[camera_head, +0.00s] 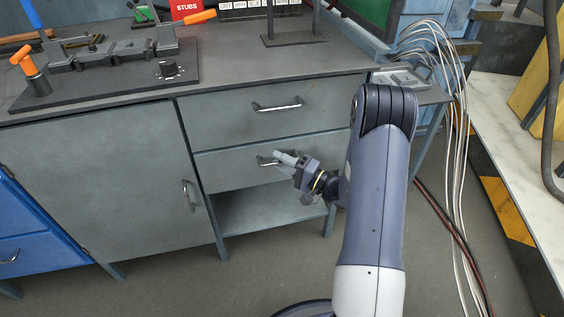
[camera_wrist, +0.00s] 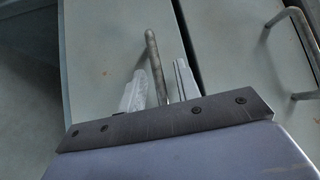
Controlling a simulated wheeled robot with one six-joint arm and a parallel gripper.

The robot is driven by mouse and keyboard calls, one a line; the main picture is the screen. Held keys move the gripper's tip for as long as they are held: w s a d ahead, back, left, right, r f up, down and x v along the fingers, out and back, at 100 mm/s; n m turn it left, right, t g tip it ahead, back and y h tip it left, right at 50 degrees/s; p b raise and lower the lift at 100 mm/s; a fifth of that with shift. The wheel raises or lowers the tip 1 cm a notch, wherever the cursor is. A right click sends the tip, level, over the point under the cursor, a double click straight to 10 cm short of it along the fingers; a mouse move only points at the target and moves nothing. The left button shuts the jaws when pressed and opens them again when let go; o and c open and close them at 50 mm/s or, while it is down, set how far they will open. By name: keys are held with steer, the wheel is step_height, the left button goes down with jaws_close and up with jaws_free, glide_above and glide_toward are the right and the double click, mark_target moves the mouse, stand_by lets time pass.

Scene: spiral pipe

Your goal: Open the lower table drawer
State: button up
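The lower table drawer (camera_head: 228,172) is a grey-green front under the upper drawer, and it looks closed. Its metal bar handle (camera_head: 263,161) is partly hidden by my gripper (camera_head: 283,158), which is at the drawer front. In the wrist view, the lower drawer front (camera_wrist: 110,45) fills the middle. Its handle (camera_wrist: 153,55) runs between the two fingers of my gripper (camera_wrist: 160,85). The fingers are apart, with a visible gap between the handle and the right finger. I cannot tell whether the left finger touches the handle.
The upper drawer (camera_head: 225,112) is closed, with its own handle (camera_head: 277,106); that handle also shows in the wrist view (camera_wrist: 300,45). An open shelf (camera_head: 265,207) lies below. A cabinet door (camera_head: 100,180) is at left. Cables (camera_head: 455,150) hang at right.

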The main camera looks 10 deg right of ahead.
steer(key=shift+c, duration=0.4)
jaws_close()
steer(key=shift+s, duration=0.1)
